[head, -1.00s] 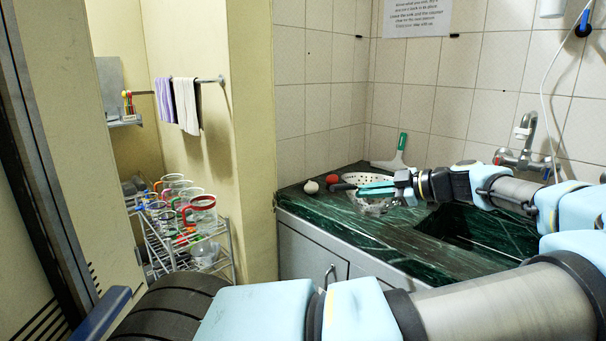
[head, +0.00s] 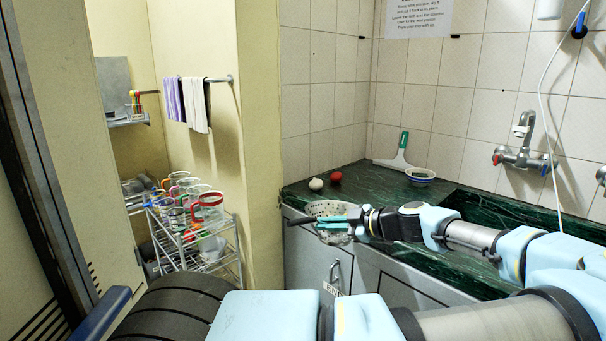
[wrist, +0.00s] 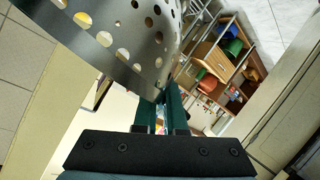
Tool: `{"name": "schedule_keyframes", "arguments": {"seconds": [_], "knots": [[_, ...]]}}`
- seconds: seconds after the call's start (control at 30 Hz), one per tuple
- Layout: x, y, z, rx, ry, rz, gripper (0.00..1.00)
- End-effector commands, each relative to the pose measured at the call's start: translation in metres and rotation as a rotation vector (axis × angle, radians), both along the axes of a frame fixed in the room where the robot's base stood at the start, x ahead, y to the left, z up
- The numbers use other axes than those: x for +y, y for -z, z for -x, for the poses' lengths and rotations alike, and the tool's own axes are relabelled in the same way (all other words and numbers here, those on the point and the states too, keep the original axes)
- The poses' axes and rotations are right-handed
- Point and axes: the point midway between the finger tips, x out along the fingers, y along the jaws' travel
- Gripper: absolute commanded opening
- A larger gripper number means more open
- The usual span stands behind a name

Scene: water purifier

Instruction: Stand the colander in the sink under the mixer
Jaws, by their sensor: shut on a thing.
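The colander (head: 322,207) is pale metal with round holes. My gripper (head: 335,222), with green fingers, is shut on its wall. In the head view it hangs near the counter's front edge, partly hidden by my gripper. In the wrist view the colander wall (wrist: 112,42) fills the upper left and meets the fingers (wrist: 160,112). The sink (head: 490,208) is a dark basin in the green marble counter, right of the colander, partly hidden by my arm. The mixer (head: 522,157) is on the tiled wall above the sink.
On the counter (head: 375,190) are a white round item (head: 316,184), a red ball (head: 335,177), a squeegee with a green handle (head: 398,160) and a small bowl (head: 420,174). A rack of mugs (head: 195,225) stands at left. The marble between the bowl and front edge is bare.

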Motion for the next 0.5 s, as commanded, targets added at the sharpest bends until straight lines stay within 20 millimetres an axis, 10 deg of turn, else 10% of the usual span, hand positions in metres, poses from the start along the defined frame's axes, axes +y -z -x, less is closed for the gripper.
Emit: {"name": "schedule_keyframes", "arguments": {"seconds": [0.5], "knots": [[0.137,0.120,0.009,-0.001,0.003,-0.004,0.00]]}}
